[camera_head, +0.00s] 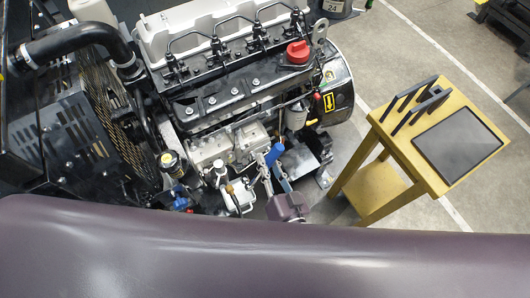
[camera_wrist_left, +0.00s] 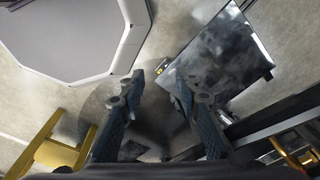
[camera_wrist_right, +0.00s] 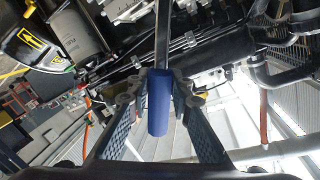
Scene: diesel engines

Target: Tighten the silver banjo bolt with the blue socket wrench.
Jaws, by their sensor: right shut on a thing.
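The blue socket wrench (camera_head: 274,153) is at the front lower side of the engine in the head view. In the right wrist view its blue handle (camera_wrist_right: 159,115) points toward me, and its silver shaft runs up toward the engine. My right gripper (camera_wrist_right: 160,98) is shut on the blue handle, one finger on each side; it also shows in the head view (camera_head: 277,172). My left gripper (camera_wrist_left: 157,92) is open and empty in the left wrist view, apart from the engine parts. I cannot make out the silver banjo bolt or the wrench's socket end.
The diesel engine (camera_head: 240,85) with a red cap (camera_head: 298,52) fills the upper middle. A yellow table (camera_head: 385,142) with a dark pad and black rack stands to its right. Hoses, brackets and filters crowd the wrench. Open floor lies at the far right.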

